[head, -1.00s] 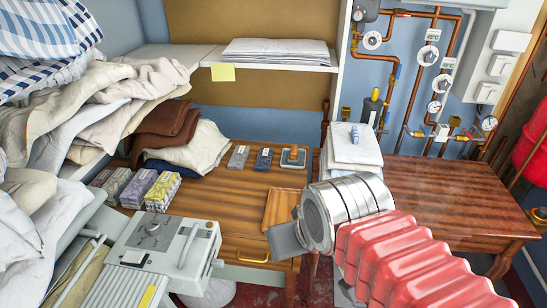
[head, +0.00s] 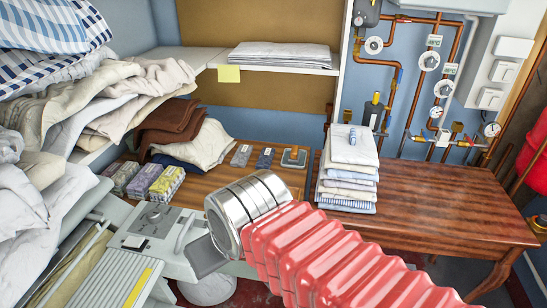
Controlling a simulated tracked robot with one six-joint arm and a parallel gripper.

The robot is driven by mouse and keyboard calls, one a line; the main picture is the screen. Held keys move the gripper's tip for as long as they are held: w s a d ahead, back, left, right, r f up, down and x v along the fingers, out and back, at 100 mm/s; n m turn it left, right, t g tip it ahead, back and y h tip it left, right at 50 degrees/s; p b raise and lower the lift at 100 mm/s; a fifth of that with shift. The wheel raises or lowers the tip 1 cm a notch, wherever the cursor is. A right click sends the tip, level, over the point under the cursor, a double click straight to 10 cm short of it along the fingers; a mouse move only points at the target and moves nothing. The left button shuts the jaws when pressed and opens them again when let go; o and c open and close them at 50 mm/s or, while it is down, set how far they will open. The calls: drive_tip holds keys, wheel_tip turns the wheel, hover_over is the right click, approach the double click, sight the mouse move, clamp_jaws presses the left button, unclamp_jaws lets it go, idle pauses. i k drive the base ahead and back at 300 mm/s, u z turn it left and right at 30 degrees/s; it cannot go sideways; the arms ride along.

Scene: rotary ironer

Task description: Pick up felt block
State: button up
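Several small blocks lie on the wooden table behind my gripper. A grey block (head: 241,155) and a dark blue-grey block (head: 264,158) lie side by side. A grey piece with a tan wooden part (head: 295,157) lies to their right. I cannot tell for certain which of these is the felt block. My gripper (head: 204,258) is in front of the table, low and apart from the blocks, beside the ironer's grey housing. Only a flat grey finger part shows past the silver wrist, so its opening is hidden.
Patterned packs (head: 144,181) stand at the table's left, near folded brown and cream cloths (head: 195,145). A folded linen stack (head: 349,172) stands on the right-hand table (head: 440,205). The ironer (head: 155,240) is at lower left. A shelf (head: 280,65) hangs above.

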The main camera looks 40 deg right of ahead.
sight(294, 156)
drive_tip(key=u, duration=1.45)
drive_tip(key=k, duration=0.85)
drive_tip(key=z, duration=1.9)
